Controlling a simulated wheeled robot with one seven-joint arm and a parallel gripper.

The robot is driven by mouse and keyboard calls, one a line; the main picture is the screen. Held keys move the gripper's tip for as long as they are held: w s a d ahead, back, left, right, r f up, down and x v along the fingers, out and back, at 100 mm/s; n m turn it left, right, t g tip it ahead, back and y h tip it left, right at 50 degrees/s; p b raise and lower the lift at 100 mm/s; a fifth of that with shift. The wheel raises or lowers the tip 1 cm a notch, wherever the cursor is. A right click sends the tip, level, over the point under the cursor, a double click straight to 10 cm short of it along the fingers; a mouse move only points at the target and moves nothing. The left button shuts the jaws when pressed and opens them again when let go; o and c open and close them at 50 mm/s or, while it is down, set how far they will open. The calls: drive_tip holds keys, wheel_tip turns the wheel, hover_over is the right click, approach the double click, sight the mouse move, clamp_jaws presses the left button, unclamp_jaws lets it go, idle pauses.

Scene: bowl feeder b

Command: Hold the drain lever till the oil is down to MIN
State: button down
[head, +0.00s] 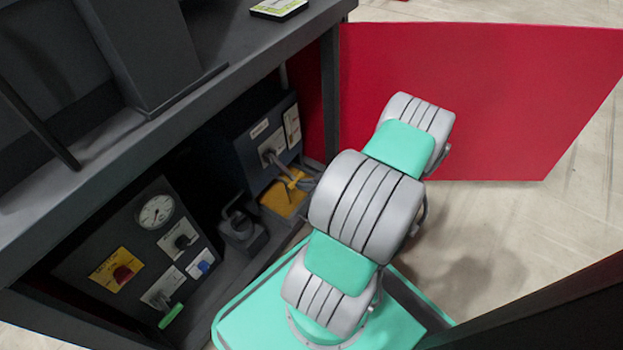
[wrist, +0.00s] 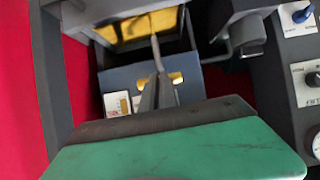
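The dark blue-grey oil unit (head: 262,140) stands at the back of the cabinet recess. It also shows in the wrist view (wrist: 118,78). A small white level plate (head: 291,127) is on its front and shows in the wrist view (wrist: 117,103); its oil level and MIN mark are too small to read. In the wrist view my gripper (wrist: 157,82) has its dark fingers close together at the drain lever (wrist: 176,78), whose yellow parts show on both sides. A thin tan-grey piece runs from there toward the yellow tray (wrist: 112,33). In the head view my arm hides most of the gripper.
A grey fitting (head: 240,225) sits between panel and unit. The cabinet top and post are close to my arm. A red panel (head: 480,100) stands behind.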

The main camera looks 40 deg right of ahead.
drive_tip(key=shift+a+f, duration=0.2)
drive_tip(key=shift+f, duration=0.3)
drive_tip(key=s+d+f+p, duration=0.2)
drive_tip(key=s+p, duration=0.2)
drive_tip(key=s, duration=0.7)
drive_tip(key=shift+d, duration=0.25)
idle(0.5)
